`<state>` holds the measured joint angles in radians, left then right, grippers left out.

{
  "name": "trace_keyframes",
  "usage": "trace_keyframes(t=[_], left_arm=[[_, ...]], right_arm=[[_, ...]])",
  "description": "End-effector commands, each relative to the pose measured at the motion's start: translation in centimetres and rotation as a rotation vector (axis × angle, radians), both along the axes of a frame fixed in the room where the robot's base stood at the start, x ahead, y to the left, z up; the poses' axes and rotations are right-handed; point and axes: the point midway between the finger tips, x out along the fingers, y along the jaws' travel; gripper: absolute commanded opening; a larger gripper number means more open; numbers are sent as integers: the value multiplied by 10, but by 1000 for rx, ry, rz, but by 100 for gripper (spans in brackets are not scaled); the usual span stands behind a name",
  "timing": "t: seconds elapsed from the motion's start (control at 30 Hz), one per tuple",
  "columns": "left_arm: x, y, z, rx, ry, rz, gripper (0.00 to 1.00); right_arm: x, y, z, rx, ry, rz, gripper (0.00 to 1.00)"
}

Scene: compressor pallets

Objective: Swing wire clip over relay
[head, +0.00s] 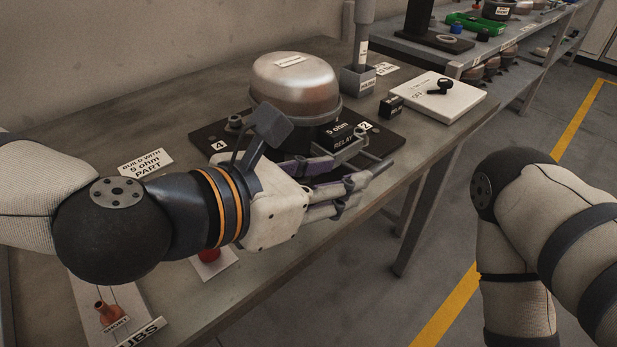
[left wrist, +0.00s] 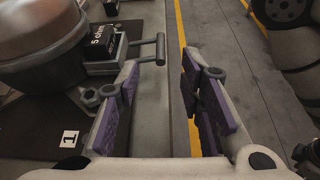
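The compressor (head: 295,84) is a silver dome on a black base plate (head: 395,148) with number labels. The relay (head: 345,133) is a black block marked "5 ohm" on the compressor's side; it also shows in the left wrist view (left wrist: 101,44). The wire clip (head: 372,160) seems to be the grey bar standing out from the relay side. Its T-shaped end (left wrist: 160,48) shows in the left wrist view. My left gripper (head: 345,178) is open, with purple pads, beside the relay. In the left wrist view (left wrist: 165,80) the clip's end lies just beyond the fingertips, nothing between the pads.
A grey post (head: 362,50) stands behind the compressor. A white board (head: 437,100) with a black knob lies at right on the bench. A "5 ohm part" card (head: 145,163) and a red-capped piece (head: 209,255) lie at the front left. The bench edge drops to open floor.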

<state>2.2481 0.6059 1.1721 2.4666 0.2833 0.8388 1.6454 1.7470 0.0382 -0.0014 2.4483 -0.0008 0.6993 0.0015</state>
Motion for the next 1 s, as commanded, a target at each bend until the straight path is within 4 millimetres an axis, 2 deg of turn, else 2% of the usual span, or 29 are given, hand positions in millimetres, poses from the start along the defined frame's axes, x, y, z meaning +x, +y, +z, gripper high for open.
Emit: trace_keyframes(t=[0.03, 0.17, 0.3, 0.5, 0.87, 1.0], left_arm=[[4, -3, -21, 0, 25, -2, 35], [7, -11, -22, 3, 8, -5, 35], [24, -34, -23, 6, -2, -4, 35], [43, -57, -32, 4, -7, -4, 35], [48, -62, -34, 4, -8, -4, 35], [48, -62, -34, 4, -8, -4, 3]], right_arm=[[-18, 0, -20, 0, 61, 2, 40], [-40, 0, -46, 0, 129, 4, 40], [-39, 0, -44, 0, 127, 5, 40], [-40, 0, -46, 0, 130, 6, 40], [-40, 0, -46, 0, 130, 6, 40], [-40, 0, -46, 0, 130, 6, 40]])
